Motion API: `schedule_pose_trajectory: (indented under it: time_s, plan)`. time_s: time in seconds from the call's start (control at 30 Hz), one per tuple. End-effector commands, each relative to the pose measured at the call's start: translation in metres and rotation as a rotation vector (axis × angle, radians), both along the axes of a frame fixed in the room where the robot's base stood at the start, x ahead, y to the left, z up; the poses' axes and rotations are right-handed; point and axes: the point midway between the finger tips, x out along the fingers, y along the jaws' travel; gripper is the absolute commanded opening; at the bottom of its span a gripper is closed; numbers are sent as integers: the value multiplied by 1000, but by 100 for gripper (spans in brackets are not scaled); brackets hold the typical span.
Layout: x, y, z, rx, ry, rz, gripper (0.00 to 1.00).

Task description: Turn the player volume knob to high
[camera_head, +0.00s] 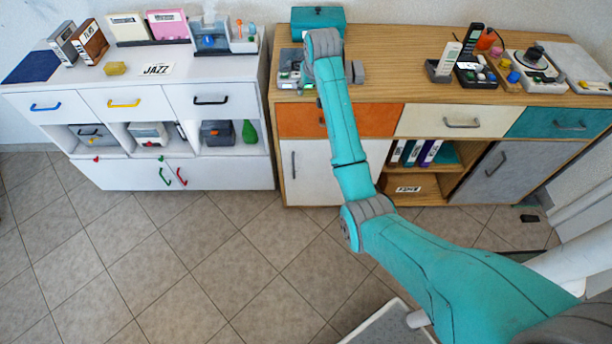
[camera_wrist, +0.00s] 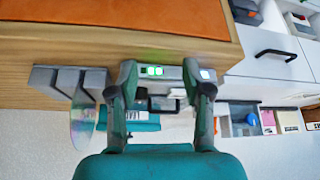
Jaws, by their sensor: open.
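A low grey device with a lit green display (camera_wrist: 152,71), which looks like the player, lies on the wooden cabinet top. In the head view the same player (camera_head: 287,72) sits at the cabinet's left end, partly hidden by my arm. My gripper (camera_wrist: 161,76) is open, with its two fingers spread over the player and the green display between them. Nothing is held. I cannot make out the volume knob or its setting; part of the player is covered by the fingers. In the head view the fingers are hidden by my arm.
A grey slotted rack (camera_wrist: 68,80) with a clear disc (camera_wrist: 82,122) stands close beside the left finger in the wrist view. A teal box (camera_head: 318,20) stands behind the player. Remotes (camera_head: 448,58) and a turntable (camera_head: 536,68) are farther right. A white cabinet (camera_head: 150,80) stands left.

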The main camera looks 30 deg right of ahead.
Motion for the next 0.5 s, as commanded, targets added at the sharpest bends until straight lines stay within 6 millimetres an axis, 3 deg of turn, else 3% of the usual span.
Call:
schedule_pose_trajectory:
  time_s: [0.5]
  plan:
    - [-32,36,-77,-26,-72,38,49]
